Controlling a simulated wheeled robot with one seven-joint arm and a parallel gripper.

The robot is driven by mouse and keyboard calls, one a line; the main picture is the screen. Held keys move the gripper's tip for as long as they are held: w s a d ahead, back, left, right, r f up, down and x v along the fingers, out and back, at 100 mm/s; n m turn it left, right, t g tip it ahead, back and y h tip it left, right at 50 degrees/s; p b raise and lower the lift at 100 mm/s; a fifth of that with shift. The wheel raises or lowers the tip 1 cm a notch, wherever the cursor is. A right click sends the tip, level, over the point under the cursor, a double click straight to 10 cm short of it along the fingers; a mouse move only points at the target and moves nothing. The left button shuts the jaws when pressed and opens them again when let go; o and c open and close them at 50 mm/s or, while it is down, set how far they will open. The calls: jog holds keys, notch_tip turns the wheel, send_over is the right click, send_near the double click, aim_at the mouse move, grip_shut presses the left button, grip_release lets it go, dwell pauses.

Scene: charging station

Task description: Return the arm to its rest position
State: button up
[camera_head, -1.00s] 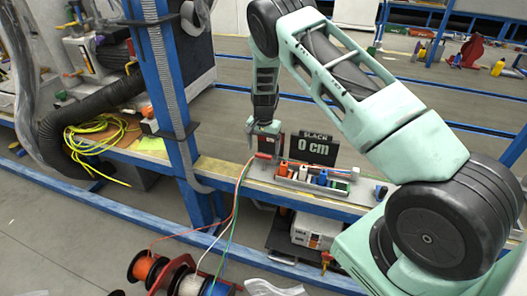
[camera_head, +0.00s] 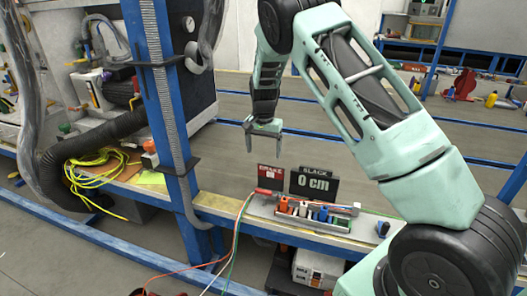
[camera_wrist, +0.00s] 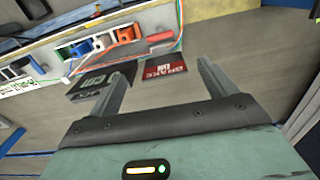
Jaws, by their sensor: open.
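My gripper (camera_head: 264,138) hangs at the end of my pale green arm, above and a little behind the charging tray. Its two fingers are apart with nothing between them. The wrist view also shows my gripper (camera_wrist: 160,75) open and empty. The grey tray (camera_head: 300,218) sits on the bench and holds orange, white, blue and green connectors. A red plug (camera_head: 264,191) lies at the tray's left end, with red, white and green cables running down from it. It also shows in the wrist view (camera_wrist: 159,37).
A "SLACK 0 cm" sign (camera_head: 314,184) and a red-and-black "BRAKE" sign (camera_head: 269,177) stand behind the tray, below my gripper. A blue post (camera_head: 160,110) rises left of my gripper. Yellow-green cable (camera_head: 100,170) lies coiled at left. The space around my fingers is clear.

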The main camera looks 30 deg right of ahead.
dwell(0.3)
jog(key=s+a+r+n+y+p, duration=0.1)
jog(key=s+a+r+n+p, duration=0.15)
jog(key=s+a+r, duration=0.4)
jog(key=s+a+r+n+p, duration=0.1)
jog(key=s+a+r+n, duration=0.25)
jog(key=a, duration=0.55)
jog(key=s+a+r+n+y+p, duration=0.1)
jog(key=s+a+r+n+p, duration=0.1)
jog(key=s+a+r, duration=0.5)
jog(key=s+a+r+n+p, duration=0.1)
jog(key=s+a+n, duration=0.1)
jog(key=s, duration=0.5)
jog(key=s+a+r+n+h+p, duration=0.1)
jog(key=s+a+r+n, duration=0.1)
jog(key=s+n, duration=0.2)
jog(key=s+a+r+n+p, duration=0.1)
jog(key=s+n, duration=0.3)
jog(key=s, duration=0.7)
jog(key=shift+a+r+p, duration=0.25)
jog(key=shift+a+p, duration=0.05)
jog(key=shift+a, duration=0.2)
jog(key=shift+s, duration=0.1)
